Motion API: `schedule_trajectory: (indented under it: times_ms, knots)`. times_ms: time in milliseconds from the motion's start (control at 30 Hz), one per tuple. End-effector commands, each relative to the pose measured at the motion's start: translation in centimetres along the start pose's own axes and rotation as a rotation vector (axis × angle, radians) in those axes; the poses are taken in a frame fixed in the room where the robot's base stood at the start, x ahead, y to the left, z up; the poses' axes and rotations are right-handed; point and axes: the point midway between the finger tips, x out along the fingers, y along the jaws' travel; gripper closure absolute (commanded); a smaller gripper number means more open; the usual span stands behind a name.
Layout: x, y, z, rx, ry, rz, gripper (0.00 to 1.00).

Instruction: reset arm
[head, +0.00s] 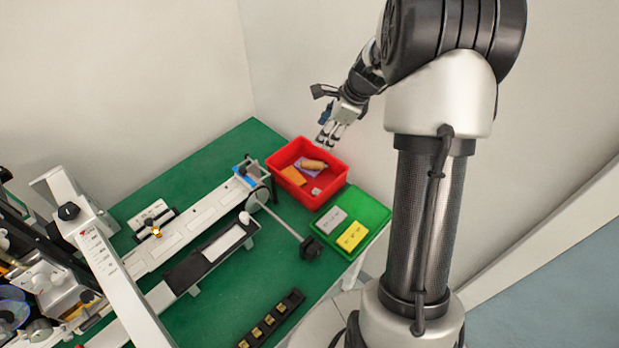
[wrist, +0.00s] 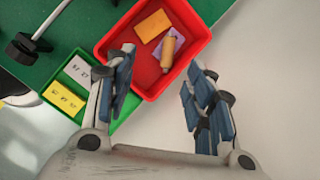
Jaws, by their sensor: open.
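My gripper (head: 331,132) is up in the air above the far right part of the table, over the back edge of a red bin (head: 331,191). In the wrist view my gripper (wrist: 160,95) has its fingers spread wide with nothing between them. The red bin also shows in the wrist view (wrist: 192,60), ahead of the fingertips and apart from them.
The red bin holds an orange block (wrist: 153,25), a tan roll (wrist: 168,50) and a purple piece. A green tray (head: 374,216) beside it holds a grey block (head: 331,219) and a yellow block (head: 352,236). A coder machine (head: 190,235) fills the table's left. White walls stand behind.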

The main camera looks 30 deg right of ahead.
Motion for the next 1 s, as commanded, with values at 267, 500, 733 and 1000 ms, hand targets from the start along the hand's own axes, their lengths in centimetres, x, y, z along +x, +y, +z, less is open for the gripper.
schedule_trajectory:
  times_ms: [267,500,733,1000]
  knots:
    - [-0.2,0.0,0.0,0.000,0.000,0.001,0.51]
    - [-0.4,0.1,0.2,-0.012,0.001,0.001,0.51]
    - [-5.5,4.4,4.8,-0.355,0.021,0.002,0.51]
    - [-13.8,15.6,9.4,-1.081,0.084,0.020,0.51]
